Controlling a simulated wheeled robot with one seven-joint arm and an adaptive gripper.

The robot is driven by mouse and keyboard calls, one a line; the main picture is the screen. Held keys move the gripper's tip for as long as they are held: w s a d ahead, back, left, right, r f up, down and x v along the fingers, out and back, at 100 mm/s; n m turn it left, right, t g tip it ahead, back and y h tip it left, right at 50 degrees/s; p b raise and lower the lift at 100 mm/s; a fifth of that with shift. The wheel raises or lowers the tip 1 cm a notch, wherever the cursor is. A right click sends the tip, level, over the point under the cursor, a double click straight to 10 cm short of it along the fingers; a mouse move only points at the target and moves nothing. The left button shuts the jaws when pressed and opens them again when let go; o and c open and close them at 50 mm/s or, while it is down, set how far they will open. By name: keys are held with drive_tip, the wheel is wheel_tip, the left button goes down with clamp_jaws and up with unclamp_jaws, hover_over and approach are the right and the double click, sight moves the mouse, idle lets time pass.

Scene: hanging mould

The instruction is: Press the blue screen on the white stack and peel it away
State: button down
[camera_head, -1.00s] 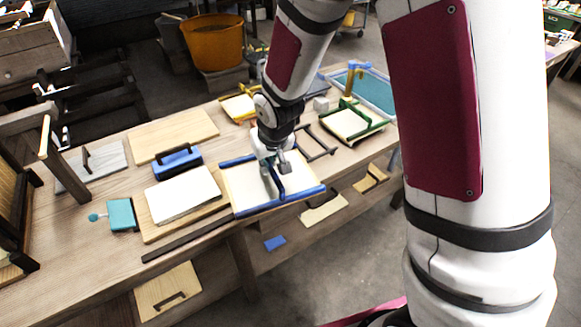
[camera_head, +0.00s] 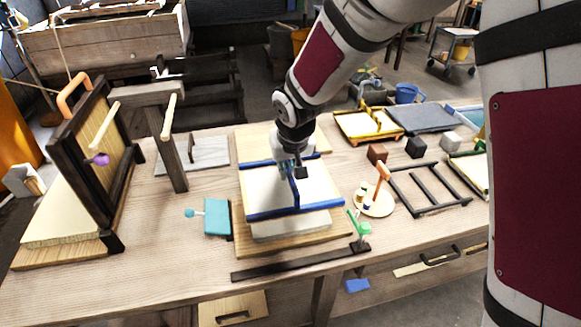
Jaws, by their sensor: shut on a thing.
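The blue screen (camera_head: 320,207) has blue bars and a pale mesh, with a blue bar across its middle. My gripper (camera_head: 296,173) is shut on that middle bar. The screen is over the white stack (camera_head: 290,227), whose front edge shows just below the screen's front bar. I cannot tell whether the screen touches the stack or hovers a little above it. The stack lies on a wooden board (camera_head: 300,248). The screen hides most of the stack's top, and my gripper hides part of the screen.
A teal block (camera_head: 217,219) lies left of the board, and a dark strip (camera_head: 290,265) in front. A green tool (camera_head: 361,234) and a round plate (camera_head: 376,207) stand close on the right. A tall dark hinged frame (camera_head: 92,175) stands at the left.

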sight(287, 184)
drive_tip(key=shift+f+b, duration=1.95)
drive_tip(key=shift+f, duration=1.15)
drive_tip(key=shift+f+b, duration=0.35)
drive_tip(key=shift+f, duration=0.25)
drive_tip(key=shift+f+b, duration=0.75)
drive_tip(key=shift+f, duration=0.1)
drive_tip(key=shift+r, duration=0.2)
drive_tip(key=shift+r+p, duration=0.55)
drive_tip(key=shift+r, duration=0.05)
drive_tip(key=shift+r+p, duration=0.4)
drive_tip(key=shift+r, duration=0.15)
drive_tip(key=shift+r+p, duration=2.15)
drive_tip(key=shift+r, duration=1.3)
